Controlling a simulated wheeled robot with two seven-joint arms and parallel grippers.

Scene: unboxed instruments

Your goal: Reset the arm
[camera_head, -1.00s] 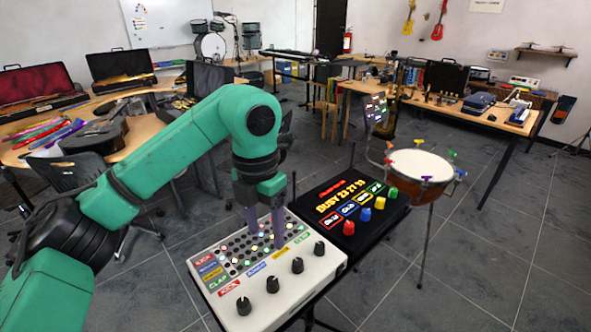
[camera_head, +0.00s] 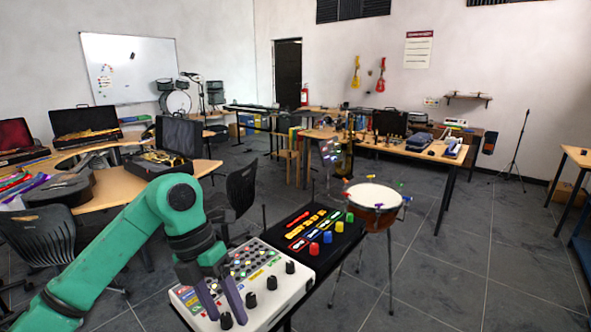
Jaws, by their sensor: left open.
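My left arm comes in from the lower left. My left gripper (camera_head: 222,303) points down, with its two fingers apart and nothing between them. It is in front of the left part of a white drum machine (camera_head: 273,312) with black knobs, colored labels and lit pads. The gripper hides part of its panel, and I cannot tell whether the fingertips touch it. My right gripper is not in view.
A black control board (camera_head: 333,253) with colored knobs stands behind the drum machine. A drum on a stand (camera_head: 372,196) is to its right. A curved wooden desk (camera_head: 118,189) with instrument cases is at the left. The floor at the right is open.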

